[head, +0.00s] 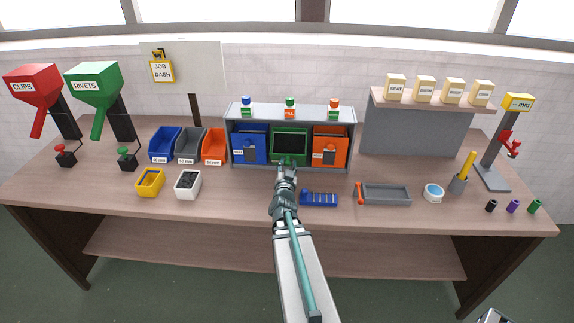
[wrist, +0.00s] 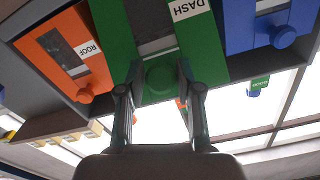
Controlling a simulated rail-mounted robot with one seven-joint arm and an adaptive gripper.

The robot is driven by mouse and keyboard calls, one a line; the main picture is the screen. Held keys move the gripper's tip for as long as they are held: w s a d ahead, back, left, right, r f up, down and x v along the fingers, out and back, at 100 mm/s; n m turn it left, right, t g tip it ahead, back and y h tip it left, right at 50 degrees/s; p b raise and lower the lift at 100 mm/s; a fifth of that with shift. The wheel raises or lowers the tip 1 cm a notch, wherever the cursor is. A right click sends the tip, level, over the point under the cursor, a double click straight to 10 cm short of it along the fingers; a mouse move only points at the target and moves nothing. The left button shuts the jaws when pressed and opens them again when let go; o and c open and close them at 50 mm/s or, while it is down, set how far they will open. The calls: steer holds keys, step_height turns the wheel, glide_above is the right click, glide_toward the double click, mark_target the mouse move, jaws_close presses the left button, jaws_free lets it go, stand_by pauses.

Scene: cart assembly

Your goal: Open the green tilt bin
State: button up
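The green tilt bin (head: 290,158) sits in the middle of the grey rack, between the blue and orange bins. A wide dark opening shows in its upper part in the head view, and it looks tipped forward. The wrist view is upside down and shows its green front (wrist: 116,30) with a DASH label and a round green knob (wrist: 161,79). My gripper (wrist: 160,68) has a finger on each side of the knob and looks closed on it. In the head view my gripper (head: 287,168) is at the bin's lower front, and the knob is hidden there.
The blue bin (head: 247,135) and orange ROOF bin (head: 330,137) flank it closely in the rack (head: 352,145). Small bottles stand on top. A blue slotted block (head: 319,199) lies right of my arm.

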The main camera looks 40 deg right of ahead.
steer(key=o, duration=0.3)
steer(key=shift+d, duration=0.15)
steer(key=shift+r, duration=5)
